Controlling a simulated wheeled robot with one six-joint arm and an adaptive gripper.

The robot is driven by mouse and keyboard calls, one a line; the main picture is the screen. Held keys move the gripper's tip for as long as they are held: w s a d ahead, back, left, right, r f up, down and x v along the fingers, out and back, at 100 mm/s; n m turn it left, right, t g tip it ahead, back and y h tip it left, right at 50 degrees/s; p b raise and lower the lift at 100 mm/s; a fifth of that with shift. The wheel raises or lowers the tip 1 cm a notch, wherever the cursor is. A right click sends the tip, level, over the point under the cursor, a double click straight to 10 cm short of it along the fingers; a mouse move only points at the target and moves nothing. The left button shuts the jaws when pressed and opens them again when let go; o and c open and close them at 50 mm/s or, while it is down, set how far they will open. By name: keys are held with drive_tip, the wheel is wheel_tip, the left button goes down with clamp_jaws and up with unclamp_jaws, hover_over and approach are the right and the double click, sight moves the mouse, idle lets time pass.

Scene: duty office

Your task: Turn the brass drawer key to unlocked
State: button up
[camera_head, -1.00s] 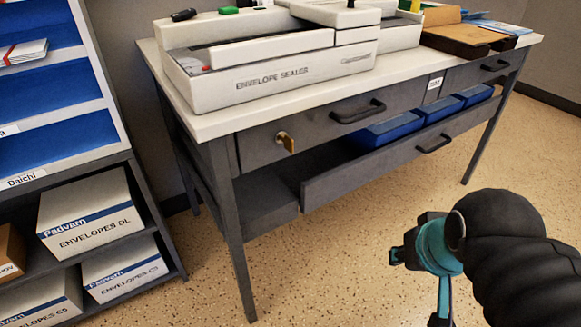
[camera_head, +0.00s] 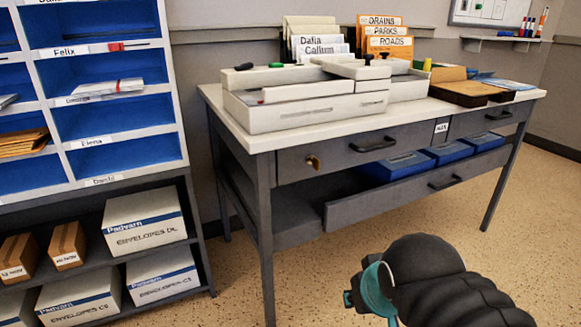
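The brass drawer key (camera_head: 313,162) sits in the lock at the left end of the top left drawer front (camera_head: 345,150) of the grey desk. It is small here, and I cannot tell exactly which way its bow is turned. My gripper (camera_head: 352,300) is low at the bottom of the view, in front of the desk and well apart from the key.
The white desk top (camera_head: 235,128) carries an envelope sealer (camera_head: 290,115), trays and folders. A lower drawer (camera_head: 370,205) stands open with blue bins (camera_head: 400,165). A pigeonhole shelf (camera_head: 177,95) with boxes stands at left. Speckled floor (camera_head: 520,250) is free in front and right.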

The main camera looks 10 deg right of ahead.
drive_tip(key=w+d+r+m+t+h, duration=0.1)
drive_tip(key=w+d+r+t+h, duration=0.2)
drive_tip(key=w+d, duration=0.4)
drive_tip(key=n+t+y, duration=0.5)
drive_tip(key=t+y, duration=0.3)
drive_tip(key=y, duration=0.1)
approach(319, 163)
drive_tip(key=p+x, duration=0.1)
drive_tip(key=x, duration=0.9)
drive_tip(key=shift+f+p, duration=0.1)
drive_tip(key=shift+p, duration=0.25)
clamp_jaws()
